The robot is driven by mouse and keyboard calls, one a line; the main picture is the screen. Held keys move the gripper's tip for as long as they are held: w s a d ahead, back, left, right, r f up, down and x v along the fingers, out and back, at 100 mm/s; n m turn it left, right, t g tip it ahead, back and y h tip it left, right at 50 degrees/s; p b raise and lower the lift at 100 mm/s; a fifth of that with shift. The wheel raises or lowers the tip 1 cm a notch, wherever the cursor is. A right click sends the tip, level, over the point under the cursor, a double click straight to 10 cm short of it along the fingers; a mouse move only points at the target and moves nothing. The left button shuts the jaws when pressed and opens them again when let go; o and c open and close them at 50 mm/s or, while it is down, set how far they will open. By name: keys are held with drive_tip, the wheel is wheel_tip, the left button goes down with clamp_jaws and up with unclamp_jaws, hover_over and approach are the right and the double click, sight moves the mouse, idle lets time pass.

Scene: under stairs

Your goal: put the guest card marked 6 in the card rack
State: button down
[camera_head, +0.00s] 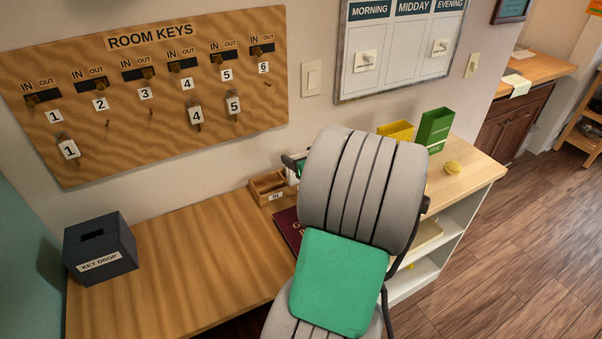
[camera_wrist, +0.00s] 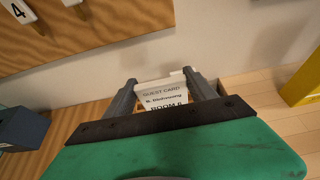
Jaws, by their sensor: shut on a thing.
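My gripper (camera_wrist: 160,80) is shut on a white guest card (camera_wrist: 162,97) in the wrist view. The card reads "GUEST CARD", a name and "ROOM"; its number is partly cut off by my gripper, so I cannot be sure of it. In the head view a small wooden rack (camera_head: 268,188) labelled "IN" sits on the desk against the wall. The card is at or above the rack's right part, which my arm mostly hides. I cannot tell whether the card touches the rack.
A dark key drop box (camera_head: 100,249) stands at the desk's left. A dark red book (camera_head: 288,229) lies in front of the rack. Yellow (camera_head: 396,130) and green (camera_head: 434,130) holders stand right of my arm. The key board (camera_head: 150,95) hangs above; the desk's middle is clear.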

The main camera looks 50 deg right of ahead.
drive_tip(key=w+d+f+b, duration=0.2)
drive_tip(key=f, duration=0.2)
drive_tip(key=w+d+f+b, duration=0.2)
drive_tip(key=w+d+f, duration=0.1)
drive_tip(key=f, duration=0.1)
drive_tip(key=w+d+f+b, duration=0.2)
drive_tip(key=d+f, duration=0.1)
drive_tip(key=f, duration=0.1)
drive_tip(key=shift+w, duration=0.15)
drive_tip(key=shift+a+r, duration=0.1)
drive_tip(key=shift+c, duration=1.5)
unclamp_jaws()
